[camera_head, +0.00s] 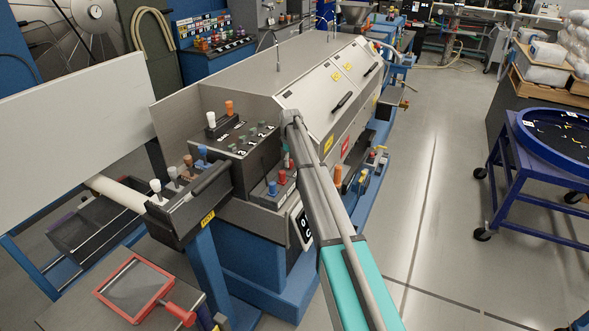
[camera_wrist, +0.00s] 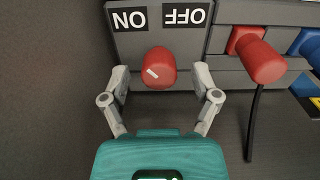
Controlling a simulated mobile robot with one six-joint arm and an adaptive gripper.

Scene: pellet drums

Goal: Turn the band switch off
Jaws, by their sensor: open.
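The band switch (camera_wrist: 161,63) shows in the wrist view as a red rounded knob with a small white mark. It stands in front of a grey plate (camera_wrist: 156,42) with ON and OFF labels, which read upside down here, ON at left and OFF at right. The knob is near the middle below them; I cannot tell which way it is set. My gripper (camera_wrist: 162,78) is open, with one finger on each side of the knob and gaps visible. In the head view my arm hides most of the gripper and the switch.
Another red knob on a dark lever (camera_wrist: 263,62) and a blue knob (camera_wrist: 311,46) stand to the right in the wrist view.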

